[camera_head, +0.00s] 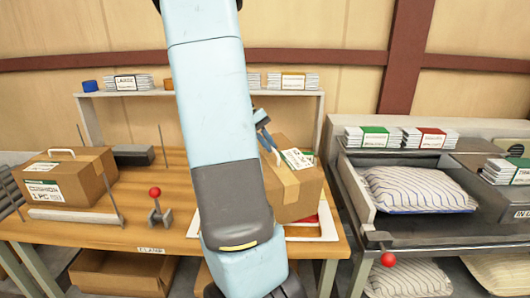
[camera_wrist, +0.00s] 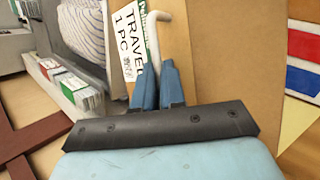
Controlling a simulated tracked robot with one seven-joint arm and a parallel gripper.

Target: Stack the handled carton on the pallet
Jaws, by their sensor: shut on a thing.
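My gripper (camera_wrist: 157,88) is shut on the white handle (camera_wrist: 152,42) of a brown carton (camera_wrist: 215,50) with a white and green label reading TRAVEL 1 PC. In the head view this carton (camera_head: 290,190) is at the right end of the wooden table, partly behind my arm, and looks tilted. Whether it touches the surface below is unclear. My gripper (camera_head: 264,138) is at its upper left there. A second handled carton (camera_head: 90,185), labelled CUSHION 1 PC, sits at the table's left. I cannot make out a pallet.
A white-bordered area (camera_head: 325,228) with red shows below the held carton. A red-knobbed clamp (camera_head: 157,205) and thin upright rods stand mid-table. A back shelf (camera_head: 150,94) holds packet stacks. To the right, a grey machine (camera_head: 450,228) carries a striped pillow (camera_head: 418,190).

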